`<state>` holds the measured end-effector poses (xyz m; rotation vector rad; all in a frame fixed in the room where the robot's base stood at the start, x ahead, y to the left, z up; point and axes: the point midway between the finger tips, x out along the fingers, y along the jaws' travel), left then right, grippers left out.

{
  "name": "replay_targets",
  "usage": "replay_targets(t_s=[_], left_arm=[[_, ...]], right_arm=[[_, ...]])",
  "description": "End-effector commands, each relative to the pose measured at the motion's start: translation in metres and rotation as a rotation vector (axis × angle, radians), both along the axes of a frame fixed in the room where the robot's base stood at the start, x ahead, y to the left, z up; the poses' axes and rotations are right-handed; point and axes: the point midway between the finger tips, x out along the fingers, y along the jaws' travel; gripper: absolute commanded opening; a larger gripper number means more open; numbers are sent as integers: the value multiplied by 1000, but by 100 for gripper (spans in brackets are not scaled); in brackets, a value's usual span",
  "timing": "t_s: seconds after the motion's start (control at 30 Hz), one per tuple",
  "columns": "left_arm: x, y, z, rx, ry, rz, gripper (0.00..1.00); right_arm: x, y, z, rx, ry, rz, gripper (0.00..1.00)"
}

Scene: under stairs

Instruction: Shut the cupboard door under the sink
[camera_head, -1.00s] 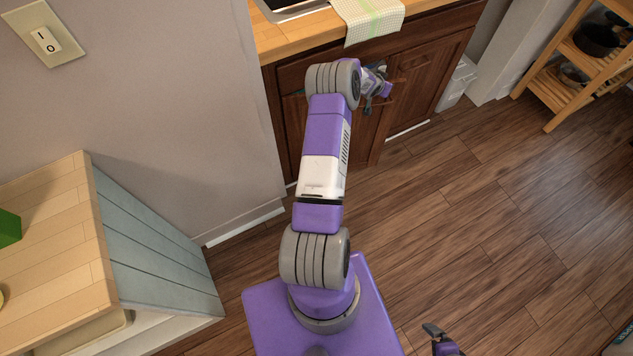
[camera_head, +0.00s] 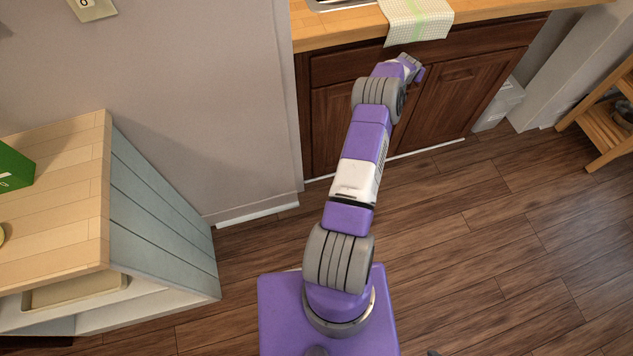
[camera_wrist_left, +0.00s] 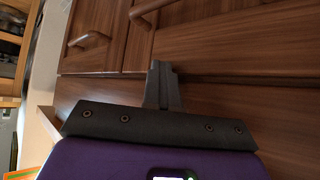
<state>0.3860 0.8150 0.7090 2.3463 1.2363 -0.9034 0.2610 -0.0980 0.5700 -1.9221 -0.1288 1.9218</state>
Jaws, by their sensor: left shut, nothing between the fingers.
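The dark wooden cupboard (camera_head: 490,48) stands under the sink (camera_head: 335,4). Its left door (camera_head: 330,125) is partly hidden by my left arm; its right door (camera_head: 455,98) is in plain view. Both doors look flush or nearly flush with the front. My left gripper (camera_head: 413,70) is at the cupboard front near the seam between the doors. Only a dark tip of my right gripper (camera_head: 433,352) shows.
A checked towel (camera_head: 416,18) hangs over the counter edge. A pale-blue-sided wooden unit (camera_head: 165,200) stands at the left, beside the grey wall. A white bin (camera_head: 498,108) and a wooden shelf (camera_head: 600,130) are at the right. The floor at the right is open.

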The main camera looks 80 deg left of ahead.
Motion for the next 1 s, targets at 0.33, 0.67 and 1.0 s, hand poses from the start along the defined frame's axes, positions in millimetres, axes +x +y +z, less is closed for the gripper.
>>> replay_targets(t_s=[0.33,0.67,1.0], left_arm=[[-4,6,5,17,-3,5,0],[-1,-12,6,13,2,1,0],[1,-56,24,6,-2,8,0]], right_arm=[[0,0,0,0,0,0,100],[0,0,4,0,0,0,100],[0,0,7,0,0,0,100]])
